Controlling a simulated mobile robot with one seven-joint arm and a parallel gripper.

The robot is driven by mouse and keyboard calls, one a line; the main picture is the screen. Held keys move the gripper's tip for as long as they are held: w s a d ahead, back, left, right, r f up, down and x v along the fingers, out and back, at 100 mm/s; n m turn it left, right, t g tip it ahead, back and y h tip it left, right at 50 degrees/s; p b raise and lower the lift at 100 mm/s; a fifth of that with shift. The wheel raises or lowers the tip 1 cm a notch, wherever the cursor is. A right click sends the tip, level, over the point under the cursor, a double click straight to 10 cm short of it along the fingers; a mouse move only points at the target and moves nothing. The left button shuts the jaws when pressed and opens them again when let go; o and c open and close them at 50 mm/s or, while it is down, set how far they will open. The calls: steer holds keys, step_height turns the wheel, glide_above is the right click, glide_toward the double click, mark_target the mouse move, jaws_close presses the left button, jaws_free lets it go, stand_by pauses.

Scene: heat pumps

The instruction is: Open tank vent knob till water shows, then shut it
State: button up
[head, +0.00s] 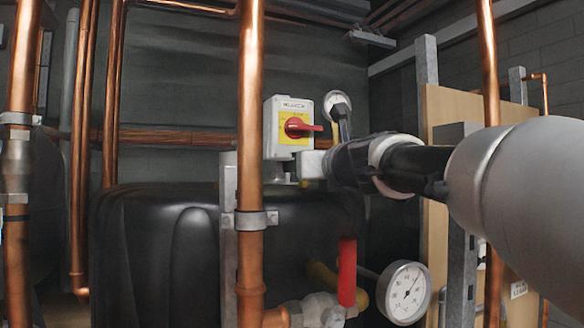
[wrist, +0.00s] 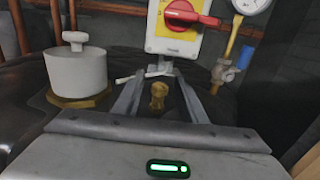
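The black tank (head: 165,245) stands below my gripper in the head view, and its dark top fills much of the wrist view (wrist: 30,110). In the wrist view a small brass fitting (wrist: 158,96) shows between the fingers of my gripper (wrist: 160,88). The fingers are apart, and I cannot tell whether they touch the fitting. A white round knob (wrist: 76,68) on a brass base (wrist: 80,98) stands left of the fingers. I cannot tell which of these is the vent knob. No water is visible. In the head view the fingertips are hard to make out.
A switch box with a red handle (head: 300,127) is behind my gripper. An upright copper pipe (head: 250,100) stands in front of the tank. A red-handled valve (head: 347,270) and a dial gauge (head: 404,292) are at the front. A second gauge (head: 338,103) is behind.

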steer(key=shift+x, duration=2.05)
jaws_close()
steer(key=shift+y, duration=0.3)
steer(key=shift+a+f+n+g+y, duration=0.1)
steer(key=shift+n+g+y, duration=0.3)
steer(key=shift+n+y, duration=0.2)
steer(key=n+g+y, duration=0.1)
steer(key=n+y, duration=0.1)
steer(key=shift+s+a+g+y, duration=0.2)
steer(key=shift+a+g+y, duration=0.05)
steer(key=shift+g+y, duration=0.15)
steer(key=n+g+y+p, duration=0.3)
steer(key=shift+s+a+r, duration=0.35)
steer(key=shift+a, duration=0.05)
steer(key=shift+s+a+f+n+g+y+p, duration=0.1)
steer(key=shift+s+n+g+y+p, duration=0.05)
steer(key=shift+n+g+y+p, duration=0.4)
steer(key=shift+s+a+f+n+g+y+p, duration=0.15)
steer(key=shift+n+g+y+p, duration=0.2)
steer(key=shift+g+p, duration=0.4)
